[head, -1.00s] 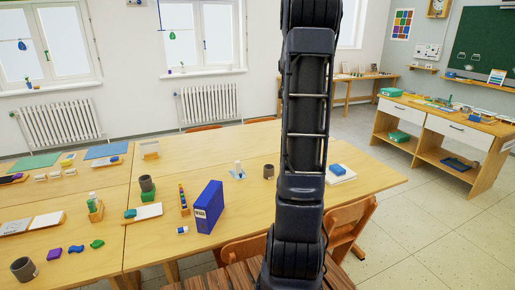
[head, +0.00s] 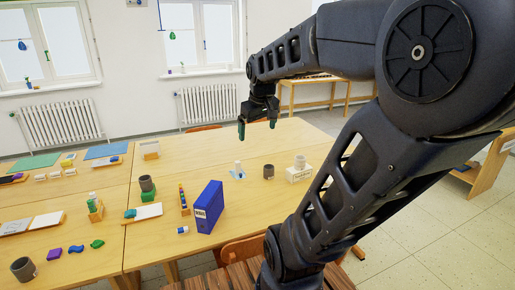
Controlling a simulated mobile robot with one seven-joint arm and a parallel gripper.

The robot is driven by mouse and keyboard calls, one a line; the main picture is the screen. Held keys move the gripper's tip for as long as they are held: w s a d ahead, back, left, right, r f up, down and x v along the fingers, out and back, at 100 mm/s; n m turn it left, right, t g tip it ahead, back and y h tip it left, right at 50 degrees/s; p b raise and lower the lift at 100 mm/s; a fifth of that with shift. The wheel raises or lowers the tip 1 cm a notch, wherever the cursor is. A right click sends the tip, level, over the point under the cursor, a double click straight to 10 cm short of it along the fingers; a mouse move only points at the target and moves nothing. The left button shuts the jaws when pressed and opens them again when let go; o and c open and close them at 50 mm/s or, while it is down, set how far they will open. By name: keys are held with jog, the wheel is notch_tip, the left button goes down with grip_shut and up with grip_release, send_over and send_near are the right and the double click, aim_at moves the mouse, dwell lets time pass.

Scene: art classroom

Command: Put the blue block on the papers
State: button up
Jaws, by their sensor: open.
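My gripper (head: 257,126) is open and empty, pointing down above the far part of the table, with its two dark green-tipped fingers apart. A small teal-blue block (head: 130,213) lies at the left end of a white sheet or pad of papers (head: 149,211) on the near left part of the table. I cannot tell how much of it rests on the paper. My gripper is well beyond and to the right of both. Another stack of white papers with a blue piece on it, at the table's right end, is now hidden behind my arm.
A tall blue binder (head: 208,207) stands near the front edge. A grey cup (head: 268,171) and a white box (head: 299,173) with a pale round thing on it stand to its right. A small white-blue piece (head: 183,230) lies left of the binder. The table's far middle is clear.

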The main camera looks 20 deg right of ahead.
jog(key=s+a+f+m, duration=0.2)
jog(key=s+a+f, duration=0.1)
jog(key=s, duration=0.4)
jog(key=shift+s+a+t+y, duration=0.2)
jog(key=shift+s+t+y, duration=0.1)
jog(key=shift+s, duration=0.05)
dwell(0.9)
